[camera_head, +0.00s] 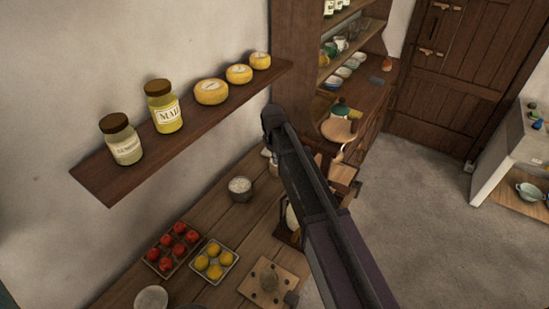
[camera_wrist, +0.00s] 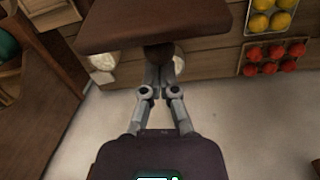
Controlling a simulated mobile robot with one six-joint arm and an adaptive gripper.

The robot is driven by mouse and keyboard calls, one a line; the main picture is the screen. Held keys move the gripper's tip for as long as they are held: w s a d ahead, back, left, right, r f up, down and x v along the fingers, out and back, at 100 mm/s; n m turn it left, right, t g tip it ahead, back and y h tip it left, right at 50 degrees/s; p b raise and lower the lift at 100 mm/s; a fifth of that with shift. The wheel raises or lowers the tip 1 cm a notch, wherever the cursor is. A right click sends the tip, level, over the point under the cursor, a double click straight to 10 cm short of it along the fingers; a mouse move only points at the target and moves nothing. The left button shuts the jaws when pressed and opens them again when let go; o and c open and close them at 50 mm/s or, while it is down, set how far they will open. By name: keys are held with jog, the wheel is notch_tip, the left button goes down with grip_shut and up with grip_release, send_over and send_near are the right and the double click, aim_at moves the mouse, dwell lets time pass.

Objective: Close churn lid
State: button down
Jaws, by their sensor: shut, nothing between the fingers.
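In the wrist view, a dark brown wooden panel (camera_wrist: 135,28) spans the top centre. It looks like the churn lid, but I cannot be sure. In the head view, my arm crosses the middle and hides much of a wooden box-like object (camera_head: 342,172), possibly the churn. My fingers cannot be made out there.
The wooden table holds red fruit (camera_head: 172,248), yellow fruit (camera_head: 214,261), a bowl (camera_head: 240,189) and a board (camera_head: 270,284). A wall shelf (camera_head: 110,178) carries jars and cheeses at the left. A dresser stands behind the table. Grey floor (camera_head: 420,210) is open to the right.

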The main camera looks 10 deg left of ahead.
jog(key=shift+d, duration=0.1)
dwell(0.3)
jog(key=shift+s+d+r+y, duration=0.1)
jog(key=shift+r+y, duration=0.1)
jog(key=shift+y, duration=0.1)
